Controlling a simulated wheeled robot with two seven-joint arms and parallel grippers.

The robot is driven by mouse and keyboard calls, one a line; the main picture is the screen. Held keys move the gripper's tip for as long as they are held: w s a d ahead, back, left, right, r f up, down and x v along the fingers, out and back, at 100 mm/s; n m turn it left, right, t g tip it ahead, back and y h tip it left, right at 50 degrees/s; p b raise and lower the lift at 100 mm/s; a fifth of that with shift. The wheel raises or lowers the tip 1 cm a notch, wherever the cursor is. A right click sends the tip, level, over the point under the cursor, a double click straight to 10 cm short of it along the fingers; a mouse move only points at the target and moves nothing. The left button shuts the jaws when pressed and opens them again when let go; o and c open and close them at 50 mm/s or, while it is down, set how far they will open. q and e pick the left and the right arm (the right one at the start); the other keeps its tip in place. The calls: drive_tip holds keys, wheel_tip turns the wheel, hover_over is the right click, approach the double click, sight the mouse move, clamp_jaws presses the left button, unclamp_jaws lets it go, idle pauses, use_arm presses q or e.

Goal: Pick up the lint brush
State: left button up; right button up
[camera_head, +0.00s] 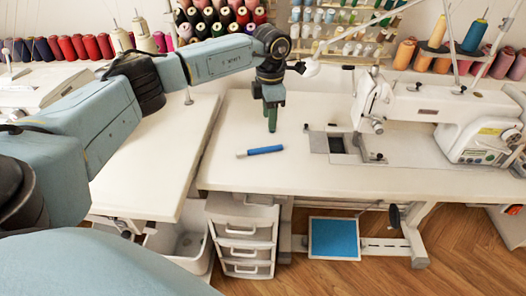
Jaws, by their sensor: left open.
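A lint brush with a blue handle and a pale left end (262,151) lies flat on the white sewing table (230,170), left of the sewing machine. My left arm reaches in from the left across the picture. My left gripper (272,126) points down just above and behind the brush, apart from it. Its fingers are seen nearly edge-on and look green. It is open with nothing visible between the fingers. My right gripper is not in view.
A white sewing machine (420,108) stands on the right of the table, with a dark square opening (337,145) beside it. Thread spools (215,18) line the back. White drawers (243,240) stand below. The tabletop around the brush is clear.

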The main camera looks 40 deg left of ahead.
use_arm(q)
hover_over(269, 147)
wheel_tip(269, 147, down, 6)
drive_tip(key=shift+s+d+r+b, duration=0.15)
drive_tip(key=shift+r+b, duration=0.1)
drive_tip(key=shift+b, duration=0.15)
wheel_tip(269, 147, down, 4)
drive_tip(key=shift+f+b, duration=0.25)
drive_tip(key=shift+b, duration=0.4)
drive_tip(key=shift+f, duration=0.5)
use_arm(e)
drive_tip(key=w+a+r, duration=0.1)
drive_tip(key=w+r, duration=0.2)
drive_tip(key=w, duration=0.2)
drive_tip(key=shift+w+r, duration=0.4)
use_arm(q)
drive_tip(key=shift+c, duration=0.4)
clamp_jaws()
